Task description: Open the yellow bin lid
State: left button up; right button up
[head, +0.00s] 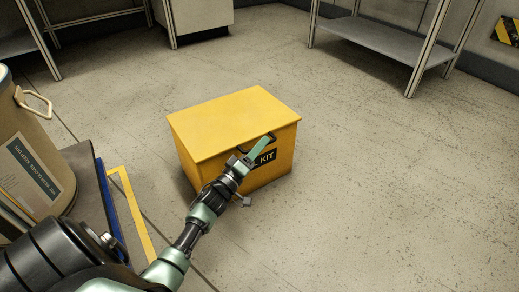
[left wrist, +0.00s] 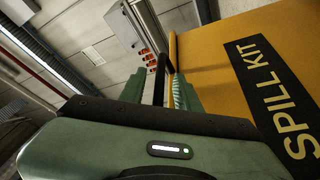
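The yellow bin (head: 240,170), labelled as a spill kit, stands on the floor in the middle of the head view. Its flat yellow lid (head: 235,118) lies closed on top. My left gripper (head: 256,152) is at the bin's front face, just below the lid's front edge, and partly covers the label. In the left wrist view the two green fingers (left wrist: 160,92) are apart. A black bar (left wrist: 161,75), which looks like the bin's handle, shows between them; I cannot tell whether they touch it. The label (left wrist: 280,100) is to their right. My right gripper is not in view.
A beige drum (head: 30,150) stands on a dark platform at the left, beside a yellow frame (head: 137,215) on the floor. A metal shelf (head: 385,42) stands at the back right. The floor right of the bin is clear.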

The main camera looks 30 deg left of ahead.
pick_arm(q)
grip_shut()
dwell(1.4)
